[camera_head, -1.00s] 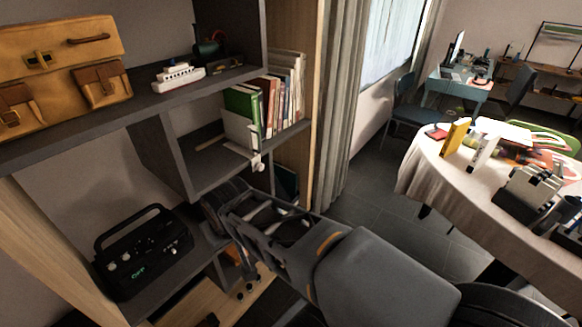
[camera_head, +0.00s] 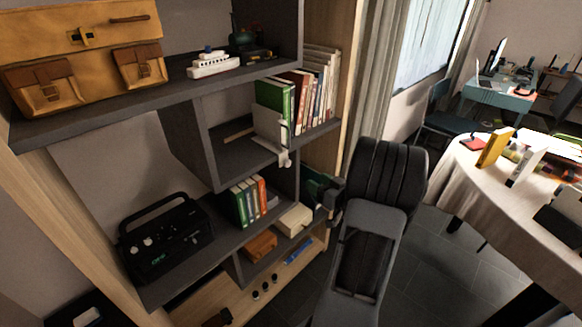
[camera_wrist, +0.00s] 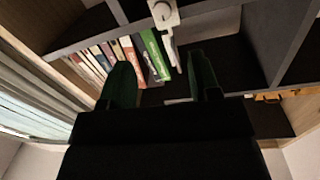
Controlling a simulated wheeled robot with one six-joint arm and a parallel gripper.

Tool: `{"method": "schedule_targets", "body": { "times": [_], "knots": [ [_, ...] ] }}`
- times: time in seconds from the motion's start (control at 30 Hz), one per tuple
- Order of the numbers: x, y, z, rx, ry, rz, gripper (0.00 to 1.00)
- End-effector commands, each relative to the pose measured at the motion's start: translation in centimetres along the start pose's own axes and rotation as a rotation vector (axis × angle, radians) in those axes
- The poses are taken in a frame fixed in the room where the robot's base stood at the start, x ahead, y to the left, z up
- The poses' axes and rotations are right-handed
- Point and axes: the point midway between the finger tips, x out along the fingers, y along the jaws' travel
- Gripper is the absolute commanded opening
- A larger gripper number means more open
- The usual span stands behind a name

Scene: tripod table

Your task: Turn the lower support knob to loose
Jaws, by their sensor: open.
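A small white support fitting (camera_head: 285,157) sits at the front edge of the middle shelf, beside a white panel next to the books. In the wrist view the white fitting (camera_wrist: 172,22) is at the top centre, with a round knob (camera_wrist: 163,10) on its face and a narrow arm running down. The top of the fitting is near the frame edge. My gripper (camera_wrist: 160,62) is open and empty. Its two dark fingers are apart, below the knob in the wrist view and not touching it.
The grey shelf unit (camera_head: 190,115) holds books (camera_head: 312,90), a tan bag (camera_head: 85,50), a toy ship (camera_head: 212,63) and a black radio (camera_head: 163,240). A cloth-covered table (camera_head: 470,190) stands at right. Open floor (camera_head: 425,265) lies between them.

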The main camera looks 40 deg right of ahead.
Motion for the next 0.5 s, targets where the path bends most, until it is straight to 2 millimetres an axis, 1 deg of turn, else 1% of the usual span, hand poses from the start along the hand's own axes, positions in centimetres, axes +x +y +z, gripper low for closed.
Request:
{"method": "schedule_targets", "body": {
  "times": [0.07, 0.17, 0.27, 0.5],
  "knots": [
    [0.0, 0.1, 0.1, 0.013, 0.013, -0.017, 0.57],
    [1.0, 0.0, 0.1, 0.018, 0.02, -0.027, 0.57],
    [2.8, -0.2, 0.0, 0.018, 0.021, -0.03, 0.57],
    [7.5, -0.3, -0.1, 0.018, 0.021, -0.029, 0.57]
  ]
}}
